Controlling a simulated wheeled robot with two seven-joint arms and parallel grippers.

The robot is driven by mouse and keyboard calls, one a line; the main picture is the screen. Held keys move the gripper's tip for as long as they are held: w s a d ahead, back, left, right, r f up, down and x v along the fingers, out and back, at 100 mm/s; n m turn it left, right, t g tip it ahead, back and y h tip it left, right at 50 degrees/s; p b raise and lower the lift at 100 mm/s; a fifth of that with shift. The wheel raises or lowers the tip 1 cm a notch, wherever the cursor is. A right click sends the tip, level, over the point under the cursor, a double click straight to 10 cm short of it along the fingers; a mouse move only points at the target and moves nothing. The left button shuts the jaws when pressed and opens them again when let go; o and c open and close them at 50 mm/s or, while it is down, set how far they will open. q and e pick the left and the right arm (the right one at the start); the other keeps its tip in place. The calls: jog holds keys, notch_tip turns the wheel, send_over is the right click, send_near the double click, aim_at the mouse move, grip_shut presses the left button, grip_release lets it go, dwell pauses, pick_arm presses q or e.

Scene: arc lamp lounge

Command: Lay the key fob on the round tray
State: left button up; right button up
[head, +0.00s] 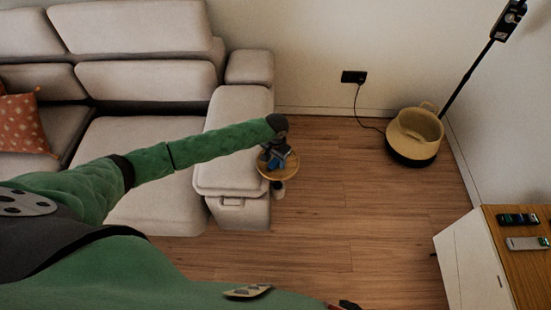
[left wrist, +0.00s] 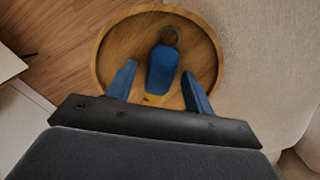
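The round tray (head: 279,177) is a wooden disc with a raised rim beside the sofa arm; it also shows in the left wrist view (left wrist: 104,62). The key fob (left wrist: 162,70) is blue with a dark ring at its far end. It appears to lie on the tray, inside the rim. My left gripper (head: 279,160) is over the tray. In the left wrist view its two blue fingers (left wrist: 159,88) are open, one on each side of the fob, with gaps between. In the head view the gripper hides the fob. My right gripper cannot be made out clearly.
The light sofa (head: 234,110) stands left of the tray. A woven basket (head: 415,131) sits on the floor by the wall, near a lamp pole (head: 470,73). A wooden-topped cabinet (head: 505,268) at right bears small devices. The floor between is clear.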

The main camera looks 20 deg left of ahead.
aim_at(276, 161)
pick_arm(q)
jog(key=shift+r, duration=0.55)
notch_tip(276, 161, up, 11)
jog(key=b, duration=0.3)
jog(key=s+d+f+t+h, duration=0.3)
jog(key=s+d+f, duration=0.65)
jog(key=f, duration=0.35)
jog(key=s+a+f+n+y, duration=0.1)
jog(key=s+a+f, duration=0.2)
jog(key=s+f, duration=1.1)
jog(key=s+a+f+n+g+y, duration=0.1)
jog(key=s+a+f, duration=0.3)
jog(key=s+f, duration=1)
jog(key=shift+s+g, duration=0.3)
jog(key=shift+s, duration=0.05)
pick_arm(e)
notch_tip(276, 161, up, 7)
jog(key=w+a, duration=0.1)
jog(key=a, duration=0.1)
jog(key=shift+w+f, duration=0.2)
pick_arm(q)
jog(key=shift+a+f, duration=0.1)
